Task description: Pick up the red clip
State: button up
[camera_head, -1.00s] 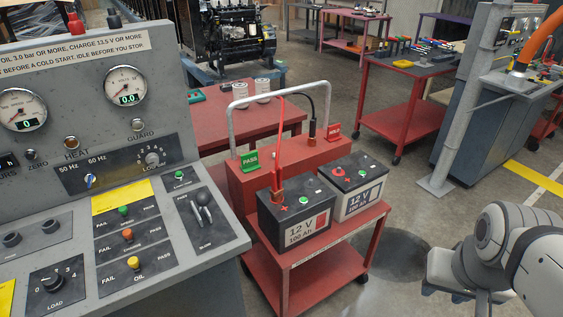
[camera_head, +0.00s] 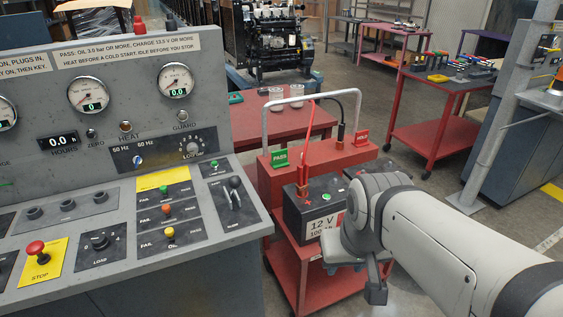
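The red clip (camera_head: 303,178) stands on top of the front 12 V battery (camera_head: 320,222), at its left terminal, with a red cable rising from it. Its jaws are too small to make out clearly. My gripper (camera_head: 358,274) hangs at the end of my arm, to the right of and lower in the picture than the clip, apart from it. The gripper and arm cover the right part of the front battery and the second battery. The gap between the fingers does not show clearly.
The batteries stand on a red cart (camera_head: 317,275) with a metal hoop handle (camera_head: 265,125). A grey control console (camera_head: 110,170) fills the left.

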aim_at(301, 176)
jog(key=z, duration=0.05)
jog(key=i, duration=1)
jog(key=u, duration=0.05)
